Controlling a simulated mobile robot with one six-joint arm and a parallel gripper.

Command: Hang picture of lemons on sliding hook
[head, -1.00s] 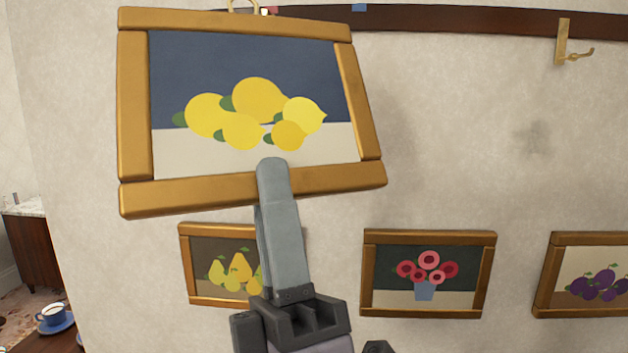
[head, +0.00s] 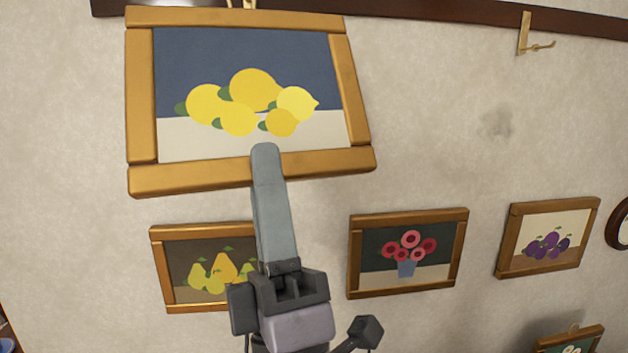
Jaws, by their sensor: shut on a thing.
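The picture of lemons (head: 247,170), yellow lemons on a dark blue and cream ground in a golden wooden frame, is at the upper left of the head view. My gripper (head: 266,155) is shut on the lower bar of its frame, with one finger showing in front. A brass hook (head: 525,35) hangs from the rail at the upper right, apart from the picture. Brass shows at the frame's top edge, cut off by the view; I cannot tell whether it is a hook or the picture's hanger.
The dark rail (head: 430,13) runs along the top of the wall. Below hang pictures of pears (head: 215,270), flowers (head: 405,252) and plums (head: 545,245). Part of another frame (head: 568,340) is at the bottom right. Bare wall lies between the lemons and the brass hook.

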